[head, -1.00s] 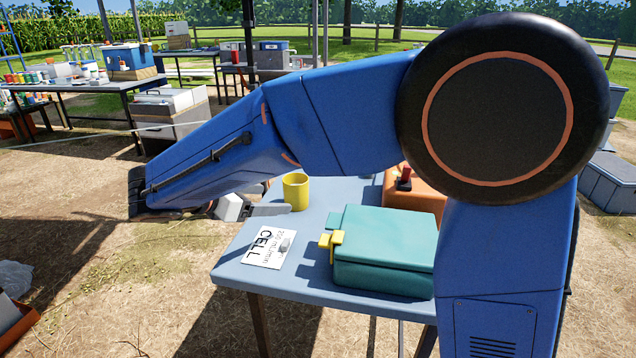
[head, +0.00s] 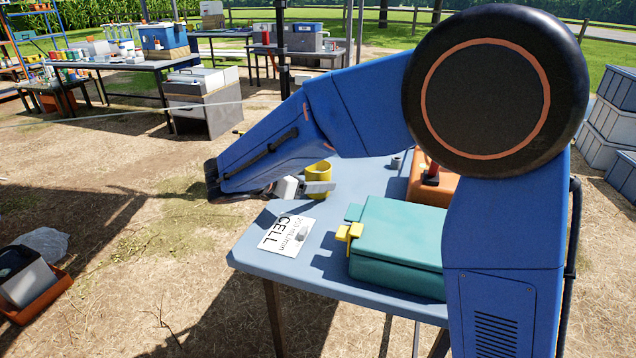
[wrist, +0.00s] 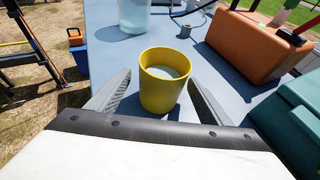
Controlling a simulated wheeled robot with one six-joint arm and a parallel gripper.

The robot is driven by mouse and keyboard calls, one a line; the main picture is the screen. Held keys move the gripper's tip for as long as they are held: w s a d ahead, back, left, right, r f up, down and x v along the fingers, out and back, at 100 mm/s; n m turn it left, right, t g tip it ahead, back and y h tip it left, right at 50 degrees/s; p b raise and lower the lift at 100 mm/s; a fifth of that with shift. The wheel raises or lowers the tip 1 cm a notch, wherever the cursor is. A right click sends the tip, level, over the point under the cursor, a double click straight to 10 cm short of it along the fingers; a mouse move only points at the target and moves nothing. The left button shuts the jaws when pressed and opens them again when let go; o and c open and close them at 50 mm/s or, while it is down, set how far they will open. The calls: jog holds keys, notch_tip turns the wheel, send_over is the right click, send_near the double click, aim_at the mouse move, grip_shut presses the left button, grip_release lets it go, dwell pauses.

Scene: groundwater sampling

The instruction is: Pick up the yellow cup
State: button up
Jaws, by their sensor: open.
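The yellow cup (wrist: 164,92) stands upright on the blue-grey table (wrist: 112,60). In the wrist view it sits between the two open fingers of my gripper (wrist: 158,98), with a gap visible on each side. In the head view the cup (head: 318,173) is partly hidden behind my gripper (head: 318,188) and arm. I cannot tell how far the fingertips reach along the cup.
A teal case (head: 398,240) with yellow latches and a white CELL card (head: 287,235) lie on the table's near side. An orange case (wrist: 245,43) is to the cup's right. A pale translucent container (wrist: 133,15) stands beyond the cup.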

aim_at(327, 177)
jog(key=shift+x, duration=2.9)
jog(key=shift+d+r, duration=0.15)
jog(key=shift+r, duration=0.05)
jog(key=c, duration=1.2)
